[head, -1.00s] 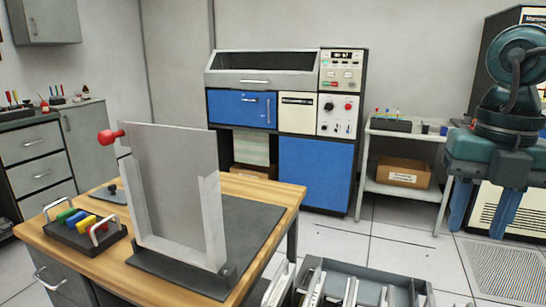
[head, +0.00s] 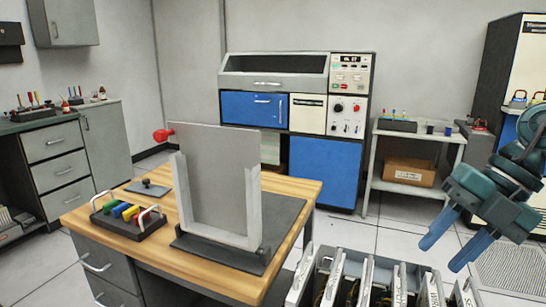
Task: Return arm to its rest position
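My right arm comes in from the right edge of the head view. Its teal gripper (head: 453,243) points down and to the left, with its two blue fingers spread apart and nothing between them. It hangs in the air to the right of the wooden desk, near a rack of white-framed panels at the bottom. My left gripper is out of the picture.
A wooden desk (head: 292,206) carries an upright grey plate in a metal stand (head: 217,165) with a red knob, and a tray of coloured blocks (head: 129,218). Several white-framed panels (head: 367,283) stand at the bottom. A blue-and-white cabinet (head: 325,170) and a shelf cart (head: 414,192) stand behind.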

